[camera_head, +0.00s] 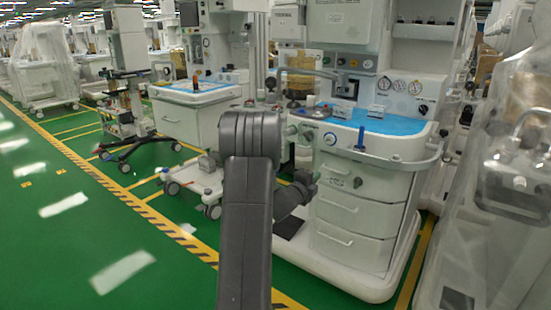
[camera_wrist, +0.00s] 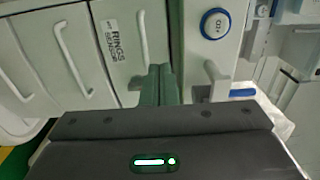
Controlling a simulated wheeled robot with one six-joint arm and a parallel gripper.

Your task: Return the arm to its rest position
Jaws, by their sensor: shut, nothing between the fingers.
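My arm rises in the middle of the head view, its dark grey links in front of the anaesthesia cart (camera_head: 358,195). My gripper (camera_wrist: 160,72) shows in the wrist view with its two greenish fingers together, shut and empty. In the head view the end of my arm is partly hidden behind my own link, close in front of the cart's drawers. In the wrist view the white drawer fronts (camera_wrist: 70,50) with handles fill the left, and a round blue-ringed dial (camera_wrist: 215,23) is to the right. I cannot tell whether the fingers touch the cart.
The cart has a blue worktop (camera_head: 375,121) and a curved rail (camera_head: 400,160). A second cart (camera_head: 190,118) stands behind to the left. A plastic-covered machine (camera_head: 505,200) is close on the right. Green floor (camera_head: 75,215) with yellow-black lines is open at the left.

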